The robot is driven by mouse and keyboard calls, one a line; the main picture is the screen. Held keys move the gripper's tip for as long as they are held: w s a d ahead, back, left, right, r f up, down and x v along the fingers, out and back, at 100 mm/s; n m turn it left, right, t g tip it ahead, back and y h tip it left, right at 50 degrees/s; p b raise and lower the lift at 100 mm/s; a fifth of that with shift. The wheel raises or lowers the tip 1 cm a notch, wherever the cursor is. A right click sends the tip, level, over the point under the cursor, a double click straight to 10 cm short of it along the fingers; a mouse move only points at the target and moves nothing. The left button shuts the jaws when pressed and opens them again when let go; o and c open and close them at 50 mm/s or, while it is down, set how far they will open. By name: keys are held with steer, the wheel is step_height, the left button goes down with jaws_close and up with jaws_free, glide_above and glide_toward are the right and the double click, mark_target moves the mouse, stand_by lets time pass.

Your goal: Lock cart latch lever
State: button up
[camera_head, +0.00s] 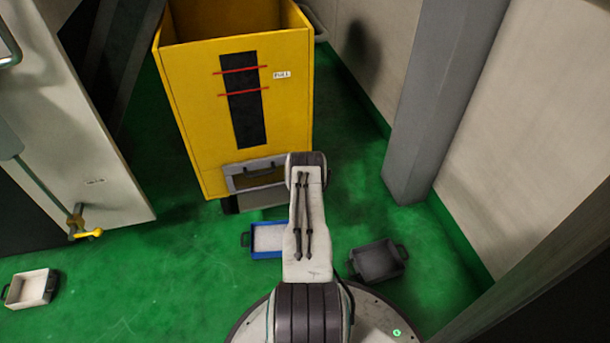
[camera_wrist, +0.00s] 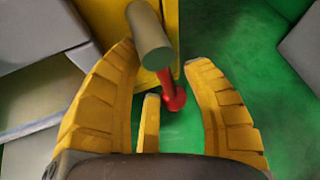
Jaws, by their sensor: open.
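A red lever with a round knob end (camera_wrist: 174,95) shows in the wrist view, beside a thick grey cylinder (camera_wrist: 150,40). I take the red part to be the latch lever. Both stand in front of a yellow surface (camera_wrist: 108,18), which looks like the side of the yellow cart (camera_head: 190,125). My gripper (camera_wrist: 163,55) is open, its yellow fingers spread on either side of the cylinder and lever. The lever's knob lies between the fingers; I see no grip on it. In the head view my arm hides the gripper and lever.
A blue tray (camera_head: 258,226) and a dark tray (camera_head: 378,262) lie on the green floor beside my arm; a white tray (camera_head: 32,287) is at far left. A grey pillar (camera_head: 425,110) stands right. A yellow handle (camera_head: 88,233) sticks out from the left panel.

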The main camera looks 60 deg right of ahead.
steer(key=v, duration=1.2)
stand_by(0.4)
steer(key=shift+w+a, duration=0.1)
steer(key=shift+w, duration=0.05)
steer(key=shift+c, duration=0.3)
